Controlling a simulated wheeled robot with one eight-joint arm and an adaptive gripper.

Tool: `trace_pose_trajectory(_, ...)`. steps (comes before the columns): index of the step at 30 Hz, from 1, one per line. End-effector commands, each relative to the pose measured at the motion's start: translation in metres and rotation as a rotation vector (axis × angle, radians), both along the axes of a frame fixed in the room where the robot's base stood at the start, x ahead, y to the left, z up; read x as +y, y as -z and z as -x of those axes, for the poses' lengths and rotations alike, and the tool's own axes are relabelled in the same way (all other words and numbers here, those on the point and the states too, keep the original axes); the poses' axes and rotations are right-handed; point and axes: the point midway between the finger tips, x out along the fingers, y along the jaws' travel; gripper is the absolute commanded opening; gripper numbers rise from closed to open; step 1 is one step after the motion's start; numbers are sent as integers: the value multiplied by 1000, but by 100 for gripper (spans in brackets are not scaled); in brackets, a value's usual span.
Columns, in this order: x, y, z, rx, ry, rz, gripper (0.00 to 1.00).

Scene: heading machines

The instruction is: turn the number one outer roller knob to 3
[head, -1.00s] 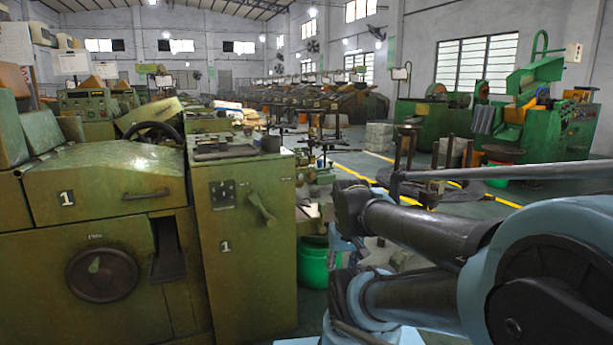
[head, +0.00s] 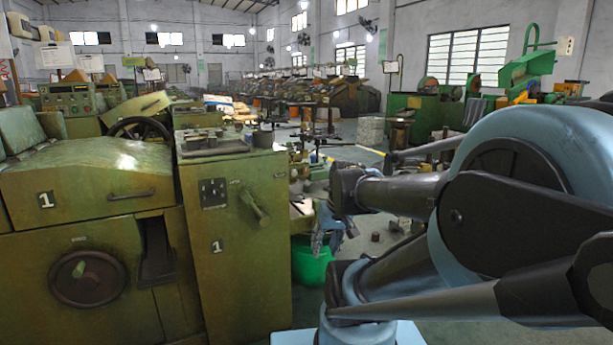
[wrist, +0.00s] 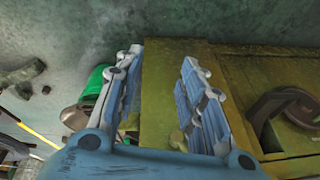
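The green machine marked 1 (head: 112,240) fills the left of the head view. Its front has a round dark dial (head: 87,278) with a lighter centre. The cabinet (head: 236,290) beside it, also marked 1, carries a small dark panel (head: 213,193) and a slanted lever handle (head: 253,207). I cannot tell which of these is the outer roller knob, and no scale number is readable. My gripper (head: 326,232) hangs to the right of the cabinet, apart from the lever. In the wrist view my gripper (wrist: 161,58) is open and empty, with green machine surface showing between its fingers.
A green bucket (head: 311,260) stands on the floor right of the cabinet; it also shows in the wrist view (wrist: 94,84). A dark handwheel (head: 140,130) sits behind the machine's sloped cover. Other green machines (head: 450,110) stand at the back right.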

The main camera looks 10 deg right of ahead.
Motion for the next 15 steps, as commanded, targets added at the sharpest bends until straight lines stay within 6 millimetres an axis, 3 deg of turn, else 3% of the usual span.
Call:
trace_pose_trajectory(6, 25, -23, -66, -113, -73, -116, 36)
trace_pose_trajectory(15, 45, -49, -157, -292, -143, -247, 36)
